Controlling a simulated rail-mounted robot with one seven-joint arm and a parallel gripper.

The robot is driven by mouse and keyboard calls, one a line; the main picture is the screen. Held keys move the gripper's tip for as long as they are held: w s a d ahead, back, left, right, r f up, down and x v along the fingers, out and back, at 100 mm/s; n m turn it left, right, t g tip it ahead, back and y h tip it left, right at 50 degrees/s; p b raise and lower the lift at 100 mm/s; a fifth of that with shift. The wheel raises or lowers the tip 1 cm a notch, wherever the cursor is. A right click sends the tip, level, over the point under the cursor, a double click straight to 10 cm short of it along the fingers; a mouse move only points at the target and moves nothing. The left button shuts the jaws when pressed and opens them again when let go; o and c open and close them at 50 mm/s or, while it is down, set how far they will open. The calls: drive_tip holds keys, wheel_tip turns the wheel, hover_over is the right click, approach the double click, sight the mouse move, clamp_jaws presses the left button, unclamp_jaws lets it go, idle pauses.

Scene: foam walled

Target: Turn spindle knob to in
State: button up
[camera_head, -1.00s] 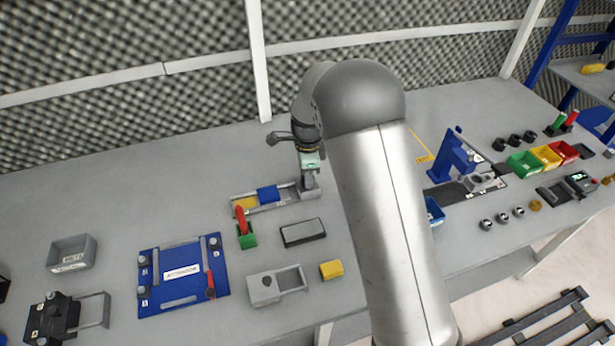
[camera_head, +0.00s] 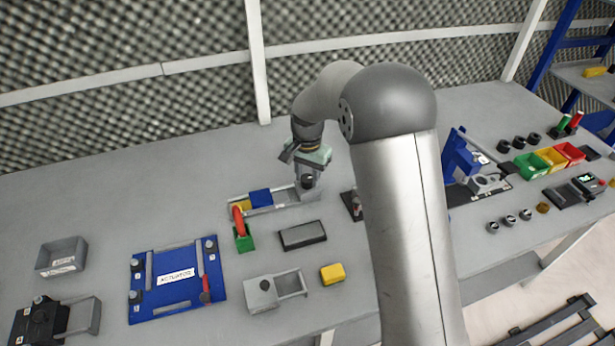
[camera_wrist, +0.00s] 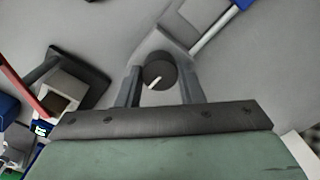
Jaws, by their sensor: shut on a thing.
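The spindle knob (camera_wrist: 157,75) is a round black knob with a white pointer line aimed to the lower left in the wrist view. It sits on the grey end block of a slide fixture, and its top also shows in the head view (camera_head: 307,182). My gripper (camera_wrist: 162,84) is shut on the knob, with one finger on each side. In the head view my gripper (camera_head: 308,170) is above the right end of the fixture. The fixture's rail (camera_head: 283,202) runs left to a blue block (camera_head: 260,198), with a yellow patch (camera_head: 241,206) at the left end.
A green base with a red lever (camera_head: 239,222) stands close to the rail's left end. A dark-topped grey block (camera_head: 303,235) lies in front, with a yellow block (camera_head: 332,274) nearer. A blue actuator board (camera_head: 178,280) is at left. My arm hides part of the bench at right.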

drive_tip(key=n+b, duration=0.1)
drive_tip(key=n, duration=0.4)
drive_tip(key=shift+r+n, duration=0.1)
drive_tip(key=shift+n, duration=0.2)
drive_tip(key=n, duration=1.3)
drive_tip(key=shift+n+p, duration=0.3)
drive_tip(key=n+p, duration=0.1)
drive_tip(key=n, duration=0.3)
drive_tip(key=shift+r, duration=0.1)
drive_tip(key=n+p, duration=0.1)
drive_tip(key=n, duration=0.3)
drive_tip(key=n+p, duration=0.2)
drive_tip(key=n, duration=0.2)
drive_tip(key=shift+n, duration=0.3)
drive_tip(key=n+p, duration=0.1)
drive_tip(key=n, duration=0.3)
drive_tip(key=shift+p, duration=0.4)
